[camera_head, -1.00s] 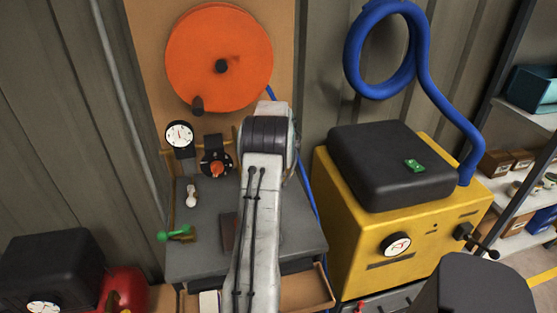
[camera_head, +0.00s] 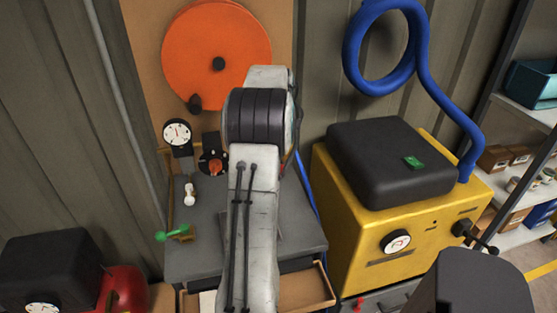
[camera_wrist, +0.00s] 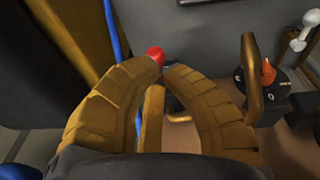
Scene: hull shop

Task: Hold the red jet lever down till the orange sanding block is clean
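In the wrist view, my gripper (camera_wrist: 163,68) has its two curved tan fingers brought together at the tips. The red lever knob (camera_wrist: 155,53) shows right at the left fingertip; I cannot tell whether they touch. Nothing is visibly gripped between the fingers. A tan bar (camera_wrist: 152,118) shows through the gap between them. In the head view, my arm hides the gripper and most of the bench's right part. I cannot make out the orange sanding block in either view.
The grey bench (camera_head: 200,255) carries a gauge (camera_head: 178,133), an orange-knobbed dial (camera_head: 213,163), a white-knobbed lever (camera_head: 189,193) and a green lever (camera_head: 172,233). An orange reel (camera_head: 217,55) hangs behind. A yellow machine (camera_head: 350,245) with a blue hose (camera_head: 350,50) stands to the right.

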